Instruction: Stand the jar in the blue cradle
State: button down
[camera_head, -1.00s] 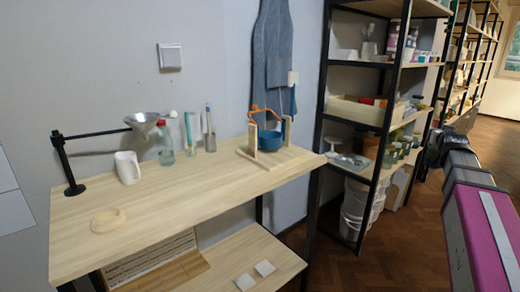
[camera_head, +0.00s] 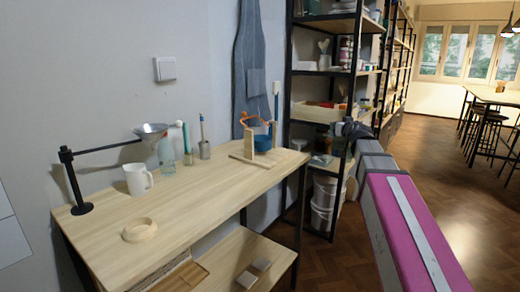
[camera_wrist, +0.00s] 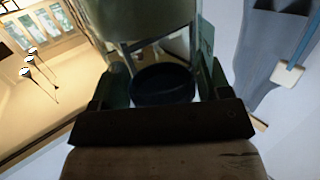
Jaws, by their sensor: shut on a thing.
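In the wrist view my gripper (camera_wrist: 163,88) is shut on a round, dark thing (camera_wrist: 163,84), seen end-on between its two fingers. I take it for the jar; its full shape does not show. The blue cradle (camera_head: 263,142) is a small blue cup under an orange handle, in a wooden stand at the right end of the workbench. The stand's near post partly hides it.
The workbench (camera_head: 190,205) has clear room in its front middle. A wooden ring (camera_head: 140,230), white mug (camera_head: 137,180), bottle (camera_head: 166,158), black funnel stand (camera_head: 75,185) and brush pot (camera_head: 204,150) stand left of the cradle. Shelving (camera_head: 335,70) rises at the right, behind my arm.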

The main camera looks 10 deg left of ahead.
jog(key=s+a+r+n+g+y, duration=0.3)
jog(key=s+a+r+y, duration=0.15)
jog(key=a, duration=0.45)
jog(key=s+a+r+n+g+y, duration=0.3)
jog(key=s+a+r+n, duration=0.15)
jog(key=a, duration=0.35)
jog(key=s+a+r+n+g+y, duration=0.3)
jog(key=a+r, duration=0.2)
jog(key=a, duration=0.4)
jog(key=w+a+f, duration=0.7)
jog(key=w+f, duration=0.1)
jog(key=f, duration=0.3)
jog(key=shift+a, duration=0.2)
jog(key=shift+f, duration=0.1)
